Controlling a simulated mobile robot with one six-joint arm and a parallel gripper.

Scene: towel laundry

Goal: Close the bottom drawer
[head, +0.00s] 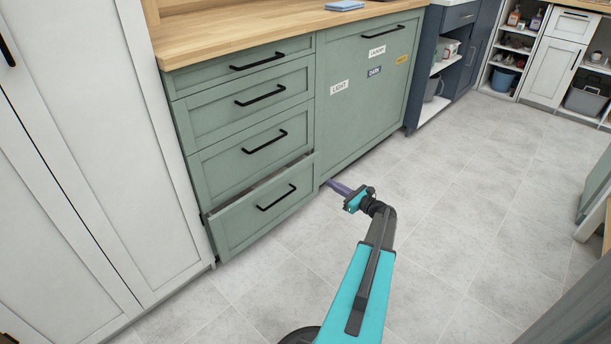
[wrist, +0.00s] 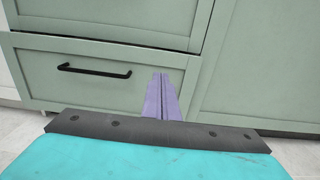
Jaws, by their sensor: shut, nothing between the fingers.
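The bottom drawer (head: 262,208) is the lowest of several stacked green drawers. It stands a little way out from the cabinet, with a dark gap along its top edge. Its black bar handle (head: 276,198) faces the room. My gripper (head: 338,187) is low over the floor, to the right of the drawer's right end. In the wrist view the purple fingers (wrist: 162,98) are together with nothing between them. The drawer front (wrist: 95,85) and its handle (wrist: 94,70) lie ahead and to the left there. I cannot tell whether the fingertips touch anything.
The upper drawers (head: 248,105) look closed. A green panel (head: 362,95) with labels stands right of the drawers. Tall white cabinet doors (head: 85,150) are at the left. A wooden counter (head: 235,35) is above. The grey tile floor (head: 455,200) in front is mostly clear.

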